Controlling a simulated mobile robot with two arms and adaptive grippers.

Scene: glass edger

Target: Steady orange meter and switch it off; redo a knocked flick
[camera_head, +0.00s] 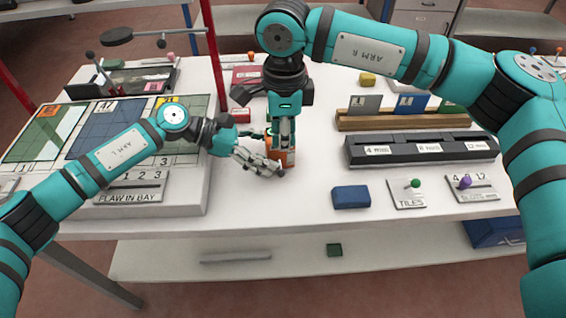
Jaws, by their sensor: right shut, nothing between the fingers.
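The orange meter (287,158) stands on the white table, left of the picture's middle. Its upper part is largely hidden by my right gripper. My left gripper (270,153) reaches in from the left, low over the table. Its fingers are spread, one in front of the meter's lower part and one behind its left side. I cannot tell whether they press on it. My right gripper (284,136) points straight down at the meter's top, shut with nothing between its fingers. The meter's switch is hidden.
A blue block (351,197) lies right of the meter, near the front edge. A black slotted rack (422,150) and a wooden rack (395,121) stand at right. The flaw board (150,200) lies under my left arm. Red posts (212,50) rise at left.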

